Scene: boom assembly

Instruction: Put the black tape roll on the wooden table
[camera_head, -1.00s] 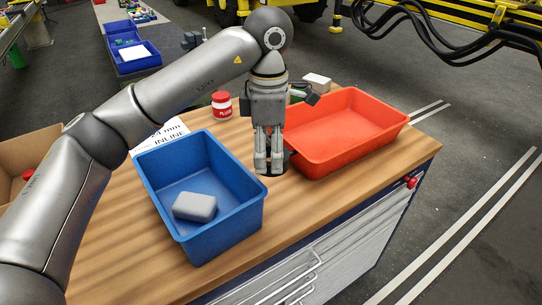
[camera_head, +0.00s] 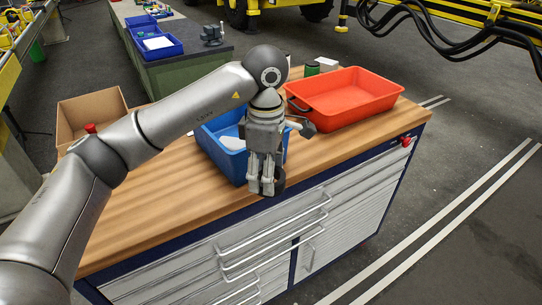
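My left gripper (camera_head: 267,187) points down near the front edge of the wooden table (camera_head: 165,205), in front of the blue bin. Its fingers are shut on the black tape roll (camera_head: 280,182). Only a dark curved part of the roll shows beside and behind the fingers; the rest is hidden by them. I cannot tell whether the roll touches the table top. My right gripper is not in view.
The blue bin (camera_head: 211,149), with a pale object inside, stands just behind my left gripper. A red-orange tray (camera_head: 345,103) stands to the right. A cardboard box (camera_head: 91,109) is at the left. The table's left front is clear.

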